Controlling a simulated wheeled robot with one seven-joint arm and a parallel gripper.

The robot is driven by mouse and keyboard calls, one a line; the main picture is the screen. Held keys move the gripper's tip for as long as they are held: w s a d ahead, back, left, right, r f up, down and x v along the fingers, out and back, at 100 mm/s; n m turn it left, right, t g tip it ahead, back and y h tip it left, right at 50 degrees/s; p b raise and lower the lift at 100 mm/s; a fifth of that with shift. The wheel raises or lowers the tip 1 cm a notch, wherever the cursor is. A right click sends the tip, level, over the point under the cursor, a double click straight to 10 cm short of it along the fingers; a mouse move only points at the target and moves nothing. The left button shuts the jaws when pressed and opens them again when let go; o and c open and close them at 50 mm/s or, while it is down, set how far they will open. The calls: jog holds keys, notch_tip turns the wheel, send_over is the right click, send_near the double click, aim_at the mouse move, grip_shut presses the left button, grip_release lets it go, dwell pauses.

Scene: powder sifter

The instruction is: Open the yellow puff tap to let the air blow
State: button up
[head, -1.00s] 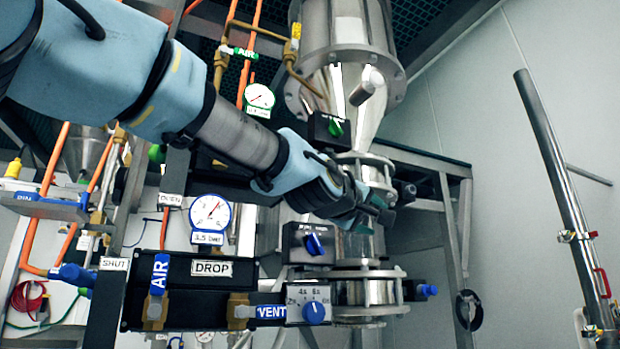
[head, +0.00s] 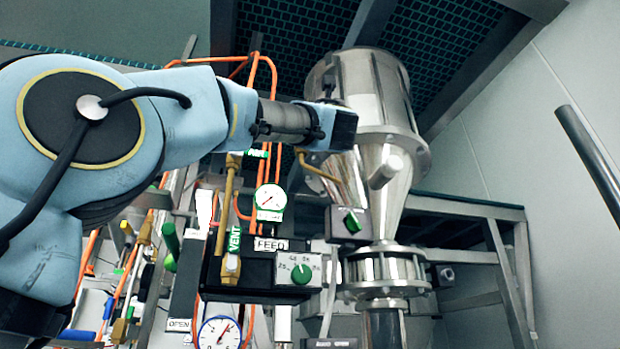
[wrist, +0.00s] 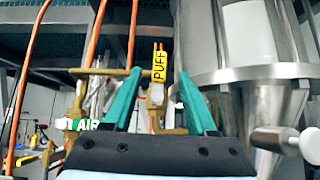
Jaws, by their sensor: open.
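The yellow puff tap (wrist: 158,65) shows in the wrist view as an upright yellow handle marked PUFF, on a brass valve and pipe. My gripper (wrist: 159,77) is open, with one teal finger on each side of the tap in the picture. The tap lies between the fingers in this view, but I cannot tell how far beyond the tips it is. No contact is visible. In the head view the end of my arm is beside the steel hopper, and the arm hides the tap and the fingers.
The steel hopper (head: 375,95) stands close on the right. A green AIR tap (wrist: 80,124) is at lower left in the wrist view. An orange pipe (wrist: 98,35) runs upright left of the tap. Below are the FEED panel (head: 262,268) and a pressure gauge (head: 270,198).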

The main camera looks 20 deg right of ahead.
jog(key=p+x, duration=0.3)
jog(key=x, duration=0.2)
jog(key=shift+w+r, duration=0.2)
jog(key=shift+w, duration=0.05)
grip_shut()
dwell(1.3)
